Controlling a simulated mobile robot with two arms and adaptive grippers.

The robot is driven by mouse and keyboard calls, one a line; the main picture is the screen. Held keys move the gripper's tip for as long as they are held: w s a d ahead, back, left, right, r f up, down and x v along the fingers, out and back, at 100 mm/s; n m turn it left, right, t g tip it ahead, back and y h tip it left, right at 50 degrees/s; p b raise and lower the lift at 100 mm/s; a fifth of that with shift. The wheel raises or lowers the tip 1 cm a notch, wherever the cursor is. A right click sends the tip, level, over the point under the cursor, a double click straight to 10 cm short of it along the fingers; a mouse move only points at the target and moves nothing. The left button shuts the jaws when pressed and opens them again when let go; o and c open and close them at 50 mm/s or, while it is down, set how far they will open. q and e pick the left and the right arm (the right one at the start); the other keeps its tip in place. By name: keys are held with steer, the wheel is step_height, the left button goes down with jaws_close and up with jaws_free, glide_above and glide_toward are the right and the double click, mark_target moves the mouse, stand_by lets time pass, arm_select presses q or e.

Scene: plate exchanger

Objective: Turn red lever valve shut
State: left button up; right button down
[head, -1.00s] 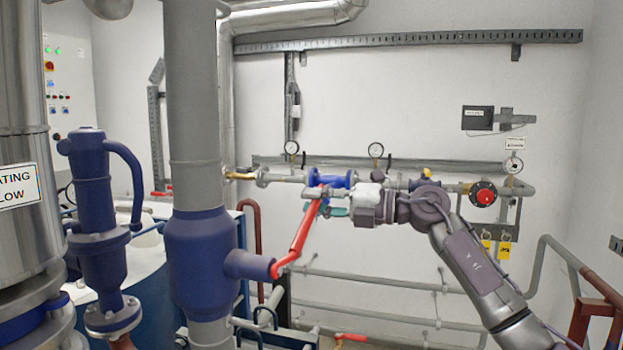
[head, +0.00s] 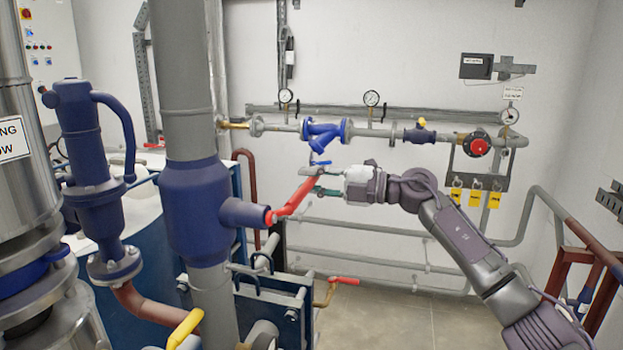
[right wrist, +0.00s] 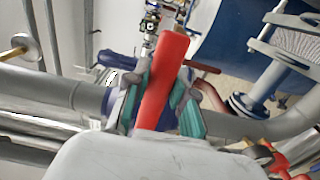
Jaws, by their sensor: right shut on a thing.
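The red lever (head: 296,197) slopes up and to the right from the side stub of the blue valve body (head: 200,212) in the head view. My right gripper (head: 316,182) comes in from the right and is shut on the lever near its upper end. In the right wrist view the red lever (right wrist: 163,82) lies between the two green-padded fingers of my right gripper (right wrist: 162,105). The fingers hide part of the lever's sides. My left gripper shows in neither view.
A pipe with a blue strainer (head: 322,132), gauges and a round red knob (head: 479,145) runs along the wall behind. A smaller red handle (head: 345,281) sits lower down. A blue vessel (head: 92,170) stands at the left. Bare floor shows at lower right.

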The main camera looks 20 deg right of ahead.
steer(key=shift+f, duration=0.35)
steer(key=c, duration=1.3)
jaws_free()
steer(key=o, duration=0.4)
steer(key=shift+r, duration=0.1)
steer(key=shift+c, duration=0.2)
steer(key=shift+r, duration=0.1)
steer(key=v, duration=1.2)
steer(key=shift+w, duration=0.1)
